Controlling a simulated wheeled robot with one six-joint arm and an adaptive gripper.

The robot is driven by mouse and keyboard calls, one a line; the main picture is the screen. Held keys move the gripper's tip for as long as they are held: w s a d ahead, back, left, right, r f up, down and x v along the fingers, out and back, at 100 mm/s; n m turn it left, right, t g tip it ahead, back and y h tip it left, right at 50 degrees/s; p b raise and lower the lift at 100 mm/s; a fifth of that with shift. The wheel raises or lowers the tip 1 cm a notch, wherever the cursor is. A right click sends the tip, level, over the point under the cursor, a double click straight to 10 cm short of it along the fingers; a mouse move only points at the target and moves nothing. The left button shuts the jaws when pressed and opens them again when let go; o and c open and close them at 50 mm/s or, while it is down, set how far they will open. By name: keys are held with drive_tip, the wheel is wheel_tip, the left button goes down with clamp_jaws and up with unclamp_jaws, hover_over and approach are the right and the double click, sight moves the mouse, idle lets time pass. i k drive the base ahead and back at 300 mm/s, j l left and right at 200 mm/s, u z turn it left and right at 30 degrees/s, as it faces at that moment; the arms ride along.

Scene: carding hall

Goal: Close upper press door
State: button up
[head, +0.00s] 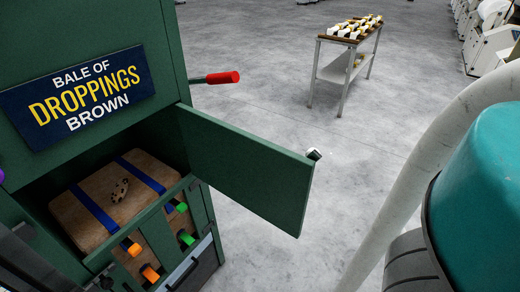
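The green press (105,25) stands at the left. Its upper door (245,170), a flat green panel, stands open, swung out to the right from the right edge of the opening. A small black-and-white knob (313,154) shows at the door's free edge. Inside the opening lies a brown bale (90,205) with blue straps and a dark-spotted item on top. My gripper is not in view. A teal and grey rounded part with a pale curved tube fills the right side, probably my arm.
A red-gripped lever (222,77) sticks out from the press's side above the door. Green and orange pegs (150,272) show on the front frame below the opening. A small table (345,45) with black, white and yellow items stands behind. Grey floor between is clear.

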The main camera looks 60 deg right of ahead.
sight(272, 181)
drive_tip(key=k+l+u, duration=0.1)
drive_tip(key=l, duration=0.4)
drive_tip(key=k+l+u, duration=0.1)
drive_tip(key=l, duration=0.35)
drive_tip(key=k+l+u, duration=0.1)
drive_tip(key=k+l, duration=0.15)
drive_tip(key=l, duration=0.2)
drive_tip(key=k+l+u, duration=0.1)
drive_tip(key=l, duration=0.35)
drive_tip(key=k+l+u, duration=0.15)
drive_tip(key=l, duration=0.3)
drive_tip(key=k+l+u, duration=0.1)
drive_tip(key=k+l, duration=0.25)
drive_tip(key=k+l+u, duration=0.1)
drive_tip(key=l, duration=0.35)
drive_tip(key=k, duration=0.1)
